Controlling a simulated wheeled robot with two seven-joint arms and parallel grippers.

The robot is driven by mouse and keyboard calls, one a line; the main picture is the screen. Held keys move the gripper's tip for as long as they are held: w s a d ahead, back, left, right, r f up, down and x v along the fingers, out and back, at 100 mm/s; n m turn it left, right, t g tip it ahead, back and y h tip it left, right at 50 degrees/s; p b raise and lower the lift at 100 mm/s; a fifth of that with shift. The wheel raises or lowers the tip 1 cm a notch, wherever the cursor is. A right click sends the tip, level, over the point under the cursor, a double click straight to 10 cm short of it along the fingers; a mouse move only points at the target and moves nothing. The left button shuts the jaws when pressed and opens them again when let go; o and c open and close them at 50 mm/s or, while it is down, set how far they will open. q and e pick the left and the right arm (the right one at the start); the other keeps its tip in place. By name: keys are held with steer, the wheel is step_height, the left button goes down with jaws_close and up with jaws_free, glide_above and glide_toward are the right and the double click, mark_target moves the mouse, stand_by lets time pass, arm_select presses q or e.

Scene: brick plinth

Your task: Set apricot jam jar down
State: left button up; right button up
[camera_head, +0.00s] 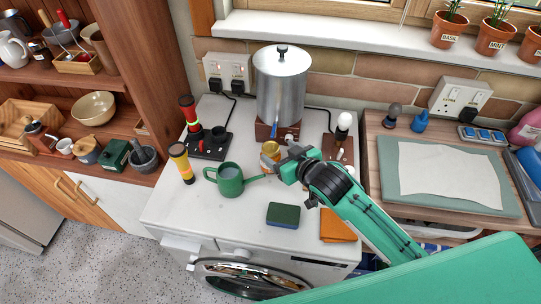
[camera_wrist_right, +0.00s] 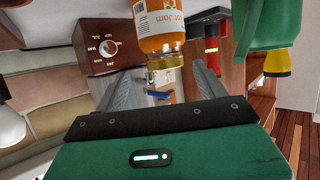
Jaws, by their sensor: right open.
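The apricot jam jar (camera_head: 270,149), with a gold lid, stands on the white worktop (camera_head: 190,215), just in front of the brown base under the metal pot. In the right wrist view the picture is inverted: the jar (camera_wrist_right: 160,30) shows its orange contents and a "Jam" label, lid pointing down the frame. My right gripper (camera_head: 286,159) is beside the jar, on its right in the head view. Its fingers are spread, with the lid appearing between them in the wrist view; contact cannot be told. My left gripper is not in view.
The metal pot (camera_head: 282,88) stands close behind the jar. A green watering can (camera_head: 229,180) is left of it, its spout pointing towards the gripper. A yellow torch (camera_head: 180,160) and a green sponge (camera_head: 283,215) are nearby. Clear worktop lies at the front left.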

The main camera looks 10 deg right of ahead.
mark_target(275, 153)
steer(key=x, duration=0.2)
steer(key=p+x, duration=0.1)
steer(key=x, duration=0.1)
steer(key=shift+a+f, duration=0.25)
steer(key=shift+a, duration=0.15)
steer(key=shift+w+f, duration=0.15)
steer(key=shift+w, duration=0.05)
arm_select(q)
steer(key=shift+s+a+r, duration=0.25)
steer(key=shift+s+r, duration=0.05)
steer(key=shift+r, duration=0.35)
arm_select(e)
steer(key=c, duration=1.4)
steer(key=shift+s, duration=0.1)
